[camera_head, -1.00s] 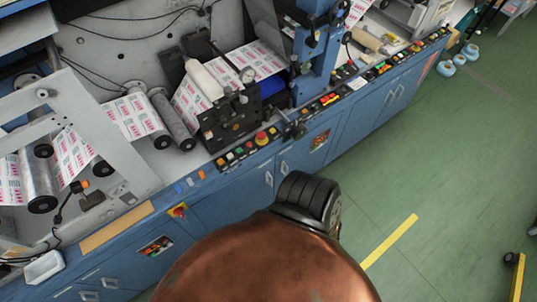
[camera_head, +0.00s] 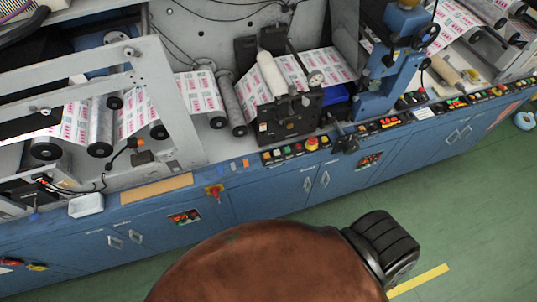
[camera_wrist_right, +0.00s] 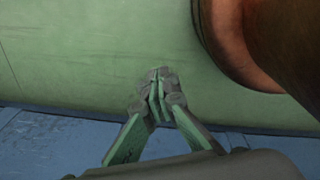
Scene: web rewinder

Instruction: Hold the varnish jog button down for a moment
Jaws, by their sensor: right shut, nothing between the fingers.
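The blue web rewinder (camera_head: 262,200) runs across the head view with a strip of coloured buttons along its front edge. One button group (camera_head: 290,150) with a red mushroom button (camera_head: 312,143) sits below the black roller unit. Another button group (camera_head: 385,123) lies to the right by the blue column. The labels are too small to read, so I cannot tell which is the varnish jog button. My right gripper (camera_wrist_right: 160,80) is shut and empty in the right wrist view, over green floor, with blue surface below it in the picture. My left gripper is not in view.
A white tray (camera_head: 86,205) sits at the left on the machine edge. Printed web (camera_head: 197,94) runs over rollers.

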